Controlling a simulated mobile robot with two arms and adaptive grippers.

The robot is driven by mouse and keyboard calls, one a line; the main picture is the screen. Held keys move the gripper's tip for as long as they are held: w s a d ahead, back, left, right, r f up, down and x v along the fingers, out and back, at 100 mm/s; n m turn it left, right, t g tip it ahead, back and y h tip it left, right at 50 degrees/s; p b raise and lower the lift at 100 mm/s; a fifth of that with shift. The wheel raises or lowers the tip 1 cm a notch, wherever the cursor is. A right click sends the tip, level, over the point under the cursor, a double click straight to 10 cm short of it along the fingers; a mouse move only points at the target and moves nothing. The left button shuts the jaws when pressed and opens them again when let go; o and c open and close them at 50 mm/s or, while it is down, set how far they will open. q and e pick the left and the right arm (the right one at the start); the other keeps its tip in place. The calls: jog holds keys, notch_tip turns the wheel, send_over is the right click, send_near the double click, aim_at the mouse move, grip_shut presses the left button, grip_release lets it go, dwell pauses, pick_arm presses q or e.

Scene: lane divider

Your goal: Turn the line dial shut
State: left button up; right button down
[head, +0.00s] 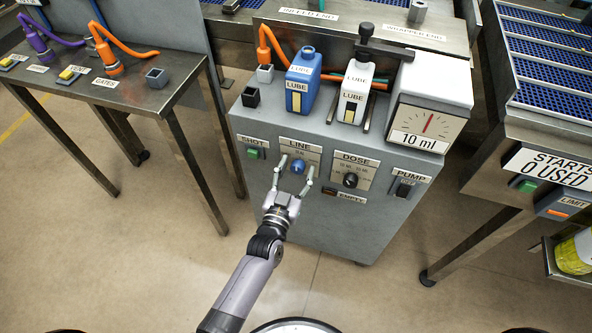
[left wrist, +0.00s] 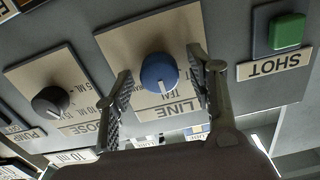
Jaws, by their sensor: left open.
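The line dial (head: 298,167) is a round blue knob on a beige plate marked LINE, on the front of the grey lube cabinet (head: 330,215). It also shows in the left wrist view (left wrist: 159,72), where the picture is upside down and a white mark shows on the knob. My left gripper (head: 294,172) is open, with one finger on each side of the blue dial. In the left wrist view its fingers (left wrist: 164,85) stand apart from the knob, with a gap on both sides. My right gripper is not in view.
The black dose dial (head: 350,180) and pump switch (head: 403,188) are to the right. The green shot button (head: 253,153) is to the left. Blue (head: 300,85) and white (head: 354,95) lube bottles and a 10 ml gauge (head: 428,120) stand on top. Open floor lies in front.

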pick_arm(q)
jog(key=c, duration=1.1)
jog(key=shift+c, duration=0.2)
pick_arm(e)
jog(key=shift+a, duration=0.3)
pick_arm(q)
jog(key=shift+n, duration=0.4)
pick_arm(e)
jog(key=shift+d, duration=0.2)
pick_arm(q)
jog(key=n, duration=0.4)
jog(key=shift+a+n, duration=0.1)
jog(key=shift+n, duration=0.2)
jog(key=n, duration=0.4)
jog(key=shift+n+b, duration=0.35)
jog(key=shift+n, duration=0.85)
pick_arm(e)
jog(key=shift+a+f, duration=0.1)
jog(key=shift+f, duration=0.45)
